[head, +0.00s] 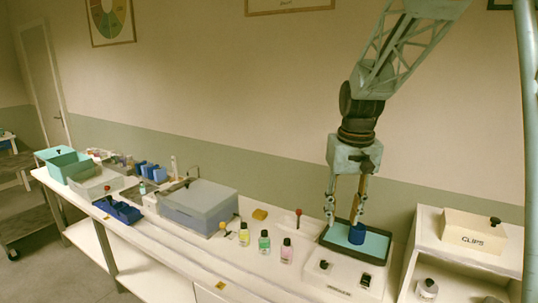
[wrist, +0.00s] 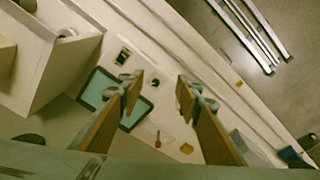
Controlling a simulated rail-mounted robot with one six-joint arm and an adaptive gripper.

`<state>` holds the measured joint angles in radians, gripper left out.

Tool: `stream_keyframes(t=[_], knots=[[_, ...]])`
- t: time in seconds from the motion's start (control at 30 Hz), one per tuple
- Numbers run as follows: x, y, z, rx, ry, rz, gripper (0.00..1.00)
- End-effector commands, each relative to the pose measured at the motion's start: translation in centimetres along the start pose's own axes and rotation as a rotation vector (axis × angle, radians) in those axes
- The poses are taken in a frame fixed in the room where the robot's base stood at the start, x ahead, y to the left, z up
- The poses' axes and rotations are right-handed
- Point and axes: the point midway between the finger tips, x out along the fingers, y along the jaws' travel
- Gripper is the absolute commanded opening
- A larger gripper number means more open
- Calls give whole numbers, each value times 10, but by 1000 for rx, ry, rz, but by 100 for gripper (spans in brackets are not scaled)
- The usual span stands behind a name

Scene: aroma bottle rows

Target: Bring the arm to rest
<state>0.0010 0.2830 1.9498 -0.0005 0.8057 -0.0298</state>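My gripper (head: 342,222) hangs fingers-down above the right part of the bench in the head view. Its two fingers are apart and empty; the wrist view also shows the gap between them (wrist: 159,83). A dark blue cylindrical item (head: 357,234) stands on the teal, black-rimmed tray (head: 374,249), just below the right fingertip; I cannot tell whether they touch. The tray shows partly behind a finger in the wrist view (wrist: 97,88), where the blue item is not visible. Small yellow (head: 244,236), green (head: 264,243) and pink (head: 286,251) bottles stand in a row left of the tray.
A white panel with dark fittings (head: 340,281) lies in front of the tray. A shelf unit with a CLIPS box (head: 474,233) stands at right. A grey lidded box (head: 198,205), teal bins (head: 69,167) and a blue holder (head: 118,211) occupy the left bench. The wall is behind.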

Motion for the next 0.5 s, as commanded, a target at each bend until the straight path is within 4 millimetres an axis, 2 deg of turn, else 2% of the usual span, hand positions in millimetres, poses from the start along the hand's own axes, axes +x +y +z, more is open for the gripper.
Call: stream_keyframes(t=[0.2,0.5], knots=[[-30,-1,30,2,22,1,32],[-65,-2,74,5,50,1,32]])
